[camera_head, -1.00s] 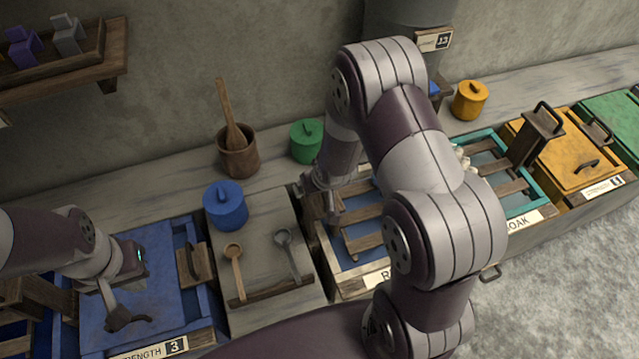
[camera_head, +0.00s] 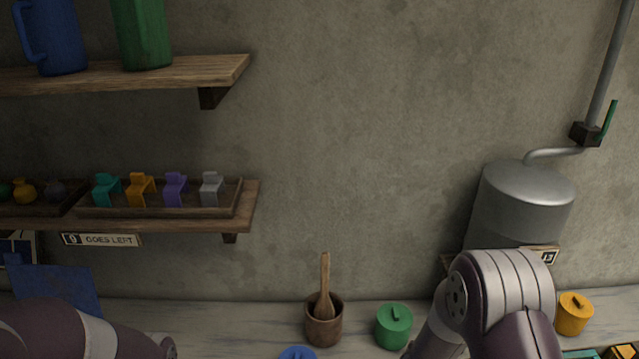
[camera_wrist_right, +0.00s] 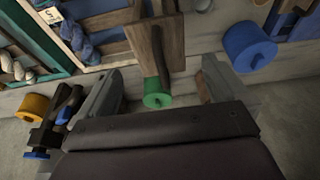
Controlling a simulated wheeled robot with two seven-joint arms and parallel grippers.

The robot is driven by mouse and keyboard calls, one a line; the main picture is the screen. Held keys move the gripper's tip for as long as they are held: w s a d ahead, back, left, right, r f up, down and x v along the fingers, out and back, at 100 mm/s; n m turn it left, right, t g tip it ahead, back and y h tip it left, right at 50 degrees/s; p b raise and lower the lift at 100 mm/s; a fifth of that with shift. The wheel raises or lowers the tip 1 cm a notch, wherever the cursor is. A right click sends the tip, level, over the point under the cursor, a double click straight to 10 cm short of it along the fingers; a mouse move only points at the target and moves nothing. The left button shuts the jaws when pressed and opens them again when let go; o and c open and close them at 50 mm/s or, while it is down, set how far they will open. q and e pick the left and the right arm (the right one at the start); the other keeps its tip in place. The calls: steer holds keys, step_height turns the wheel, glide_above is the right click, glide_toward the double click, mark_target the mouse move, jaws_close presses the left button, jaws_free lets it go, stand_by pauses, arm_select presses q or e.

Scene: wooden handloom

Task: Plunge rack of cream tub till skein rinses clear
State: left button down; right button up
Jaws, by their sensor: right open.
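In the right wrist view, the wooden rack (camera_wrist_right: 157,45) of the cream tub stands up with its handle board in front of my right gripper (camera_wrist_right: 158,85). The gripper is open, its fingers spread to either side of the board's lower end; I cannot tell whether they touch it. The cream tub's pale rim (camera_wrist_right: 112,62) shows beside the rack. A dark blue skein (camera_wrist_right: 80,42) lies along that tub's side. The head view shows only part of my right arm and, at lower left, part of my left arm; neither gripper shows there.
In the head view, a green pot (camera_head: 393,326), a mortar with pestle (camera_head: 323,318) and an orange pot (camera_head: 574,313) stand on the ledge. A metal tank (camera_head: 520,205) is at right. A blue pot (camera_wrist_right: 250,47) and teal-edged tub (camera_wrist_right: 28,38) show in the wrist view.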

steer(key=s+a+r+g+b, duration=0.2)
steer(key=s+r+g+b, duration=0.1)
steer(key=s+r, duration=0.4)
steer(key=s, duration=0.3)
steer(key=shift+s+r+n, duration=0.3)
steer(key=shift+s, duration=0.05)
steer(key=shift+a+r+t+b, duration=0.2)
steer(key=shift+r+t+b, duration=0.1)
steer(key=shift+r, duration=0.3)
steer(key=shift+a+r+t+b, duration=0.2)
steer(key=shift+r+t+b, duration=0.1)
steer(key=shift+r, duration=0.3)
steer(key=c, duration=1.1)
steer(key=w+g+h+p, duration=0.15)
steer(key=w+p, duration=0.25)
steer(key=w, duration=1.1)
steer(key=shift+h, duration=0.25)
steer(key=f, duration=0.4)
steer(key=d+f+p, duration=0.1)
steer(key=f, duration=0.3)
steer(key=d+f+p, duration=0.1)
steer(key=f, duration=0.2)
steer(key=shift+s+d+f, duration=0.1)
steer(key=shift+d+f, duration=0.1)
steer(key=shift+f, duration=0.2)
steer(key=shift+s+d+f, duration=0.1)
steer(key=shift+f, duration=0.3)
